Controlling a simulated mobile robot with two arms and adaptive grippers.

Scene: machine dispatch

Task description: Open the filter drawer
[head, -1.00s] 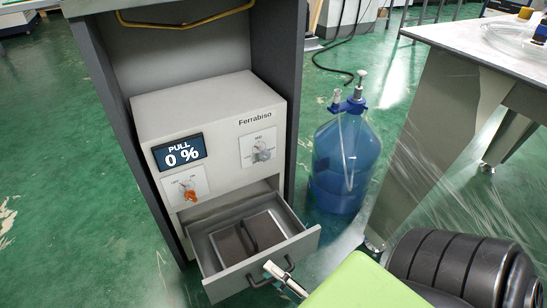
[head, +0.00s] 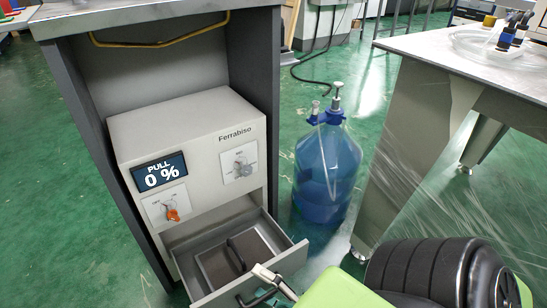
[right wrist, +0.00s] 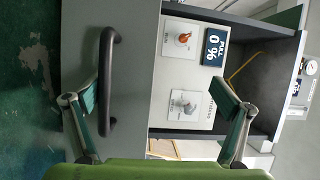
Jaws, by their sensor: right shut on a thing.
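The filter drawer (head: 299,262) is the low grey drawer of the white Ferrabiso machine (head: 185,125). It stands pulled out, with a flat dark-centred piece with its own black handle (head: 236,252) inside. The drawer front also shows in the right wrist view (right wrist: 138,60), with its dark bar handle (right wrist: 108,80). My left gripper is not in view.
The machine sits inside a dark grey cabinet (head: 256,75). Its display (head: 160,172) reads PULL 0 %, above an orange knob (head: 172,214). A blue bottle (head: 327,165) stands on the green floor to the right, beside a metal table (head: 425,100).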

